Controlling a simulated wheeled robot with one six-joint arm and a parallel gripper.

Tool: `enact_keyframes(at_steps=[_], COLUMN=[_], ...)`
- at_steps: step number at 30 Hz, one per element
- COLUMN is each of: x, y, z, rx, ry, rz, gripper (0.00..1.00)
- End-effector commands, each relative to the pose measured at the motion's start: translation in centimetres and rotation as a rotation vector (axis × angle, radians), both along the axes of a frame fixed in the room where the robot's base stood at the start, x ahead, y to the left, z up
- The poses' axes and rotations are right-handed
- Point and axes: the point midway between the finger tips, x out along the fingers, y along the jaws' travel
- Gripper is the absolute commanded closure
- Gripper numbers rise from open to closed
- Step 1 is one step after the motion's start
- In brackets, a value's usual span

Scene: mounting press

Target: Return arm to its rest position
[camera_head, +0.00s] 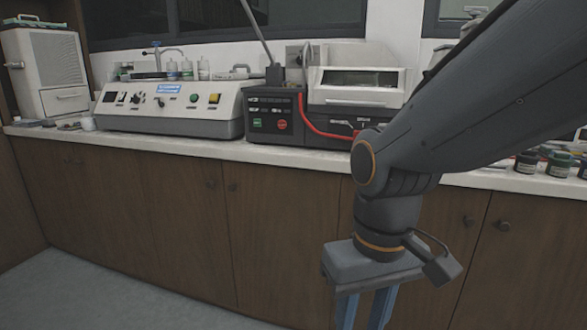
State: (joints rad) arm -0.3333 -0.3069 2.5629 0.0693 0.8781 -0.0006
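My grey arm comes in from the upper right and bends down in front of the counter. My gripper (365,312) hangs at the lower middle, pointing down before the brown cabinet doors. Its two blue fingers stand apart with a gap between them. Their tips are cut off by the bottom edge of the picture. I see nothing held in the visible part of the gap.
The counter (215,153) runs behind my arm. On it stand a beige control unit (175,119), a black press unit (273,125) with a red hose, and a white cabinet-like machine (48,75). Small dark jars (558,163) are at right. Floor (110,295) at lower left is clear.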

Motion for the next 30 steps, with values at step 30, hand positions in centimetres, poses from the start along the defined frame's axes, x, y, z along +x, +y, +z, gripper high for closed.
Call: enact_keyframes(at_steps=[30], x=[0.3], y=[-8.8], z=[11.1], rx=[-0.046], ry=[0.001], rz=[-0.275], gripper=[0.67])
